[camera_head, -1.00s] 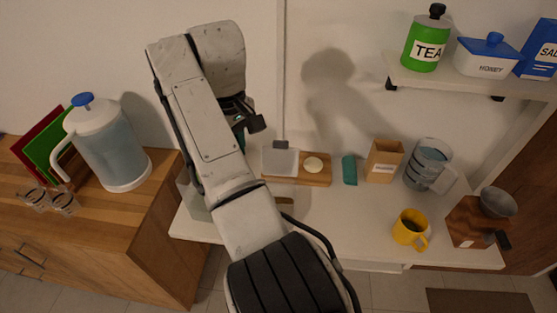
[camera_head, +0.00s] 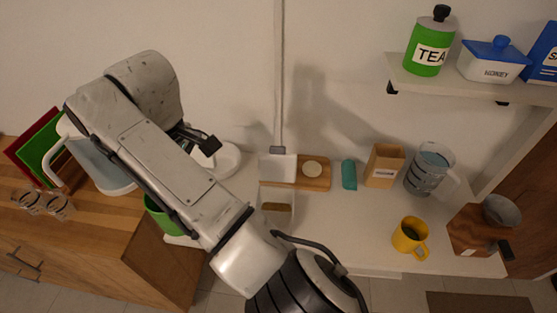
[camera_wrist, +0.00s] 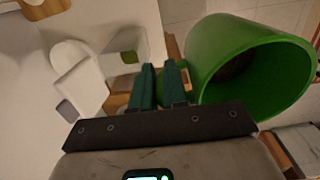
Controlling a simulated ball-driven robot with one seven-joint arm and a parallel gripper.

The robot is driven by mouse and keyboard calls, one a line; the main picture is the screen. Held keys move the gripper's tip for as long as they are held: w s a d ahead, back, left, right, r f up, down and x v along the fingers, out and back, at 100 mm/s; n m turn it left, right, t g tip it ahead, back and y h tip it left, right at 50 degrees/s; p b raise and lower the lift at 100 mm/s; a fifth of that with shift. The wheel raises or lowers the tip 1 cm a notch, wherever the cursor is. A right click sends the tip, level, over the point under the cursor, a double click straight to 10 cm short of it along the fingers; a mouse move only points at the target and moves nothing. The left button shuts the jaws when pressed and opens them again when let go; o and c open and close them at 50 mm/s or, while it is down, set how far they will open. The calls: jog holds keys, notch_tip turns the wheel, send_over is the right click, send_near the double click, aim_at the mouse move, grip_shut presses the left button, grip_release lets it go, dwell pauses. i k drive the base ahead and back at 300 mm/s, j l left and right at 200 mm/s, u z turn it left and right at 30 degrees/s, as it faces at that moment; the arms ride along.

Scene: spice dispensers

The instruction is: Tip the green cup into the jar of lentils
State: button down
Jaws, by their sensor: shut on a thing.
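The green cup (camera_head: 166,218) is at the left end of the white table, partly hidden behind my arm. In the wrist view it is large (camera_wrist: 207,62), tilted, with its wide mouth facing the camera and its inside in shadow. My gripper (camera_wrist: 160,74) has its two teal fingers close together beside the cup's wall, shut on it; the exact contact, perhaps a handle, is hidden. A clear square-walled jar (camera_head: 291,211) with brown contents, likely the lentils, stands on the table right of my arm. In the wrist view a box-like container (camera_wrist: 146,44) is left of the cup, apart from it.
A wooden board (camera_head: 318,184), teal block (camera_head: 349,175), paper bag (camera_head: 384,165), water jug (camera_head: 428,168) and yellow mug (camera_head: 408,238) stand to the right. A white round object (camera_head: 228,160) is behind my arm. A wooden counter (camera_head: 130,232) adjoins at left.

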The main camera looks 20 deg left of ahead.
aim_at(276, 201)
jog(key=i, duration=0.9)
